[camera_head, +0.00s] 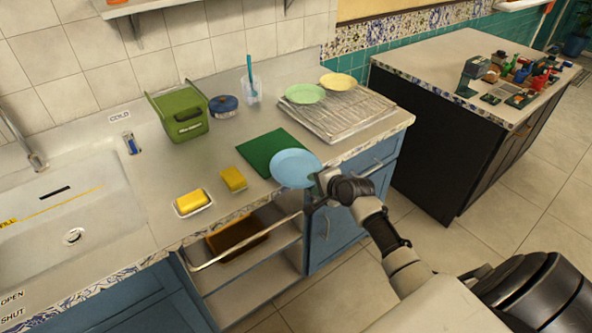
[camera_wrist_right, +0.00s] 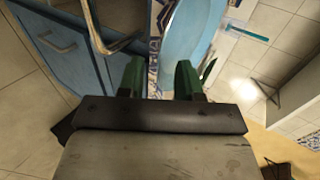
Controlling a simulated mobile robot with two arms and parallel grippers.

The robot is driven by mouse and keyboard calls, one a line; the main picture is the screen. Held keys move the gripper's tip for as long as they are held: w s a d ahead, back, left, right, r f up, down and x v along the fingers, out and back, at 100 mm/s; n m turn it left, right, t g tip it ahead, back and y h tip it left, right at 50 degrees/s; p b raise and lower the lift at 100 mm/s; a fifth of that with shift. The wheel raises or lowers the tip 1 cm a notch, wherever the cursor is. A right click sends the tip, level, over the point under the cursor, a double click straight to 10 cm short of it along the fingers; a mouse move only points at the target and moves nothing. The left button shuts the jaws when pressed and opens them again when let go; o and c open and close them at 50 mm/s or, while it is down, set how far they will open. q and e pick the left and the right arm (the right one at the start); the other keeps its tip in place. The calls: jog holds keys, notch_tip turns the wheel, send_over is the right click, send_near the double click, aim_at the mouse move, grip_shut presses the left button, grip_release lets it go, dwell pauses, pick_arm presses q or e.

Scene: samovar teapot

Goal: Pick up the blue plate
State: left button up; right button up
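The blue plate (camera_head: 296,168) is at the front edge of the counter, beside and partly over a green mat (camera_head: 268,150). I cannot tell whether it rests flat or is slightly raised. My right gripper (camera_head: 322,182) is at the plate's right rim. In the right wrist view, the green fingers of the right gripper (camera_wrist_right: 160,80) stand apart with a clear gap. The blue plate (camera_wrist_right: 190,35) shows there beyond the fingers, its near edge partly behind the right-hand finger. Contact is not clear. My left gripper is not in view.
A yellow sponge (camera_head: 234,179) and a yellow block on a white dish (camera_head: 193,201) lie left of the plate. A rack (camera_head: 340,115) with a green plate (camera_head: 305,93) and a yellow plate (camera_head: 338,82) stands behind.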

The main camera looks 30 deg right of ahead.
jog(key=shift+c, duration=0.3)
grip_shut()
jog(key=shift+r, duration=0.15)
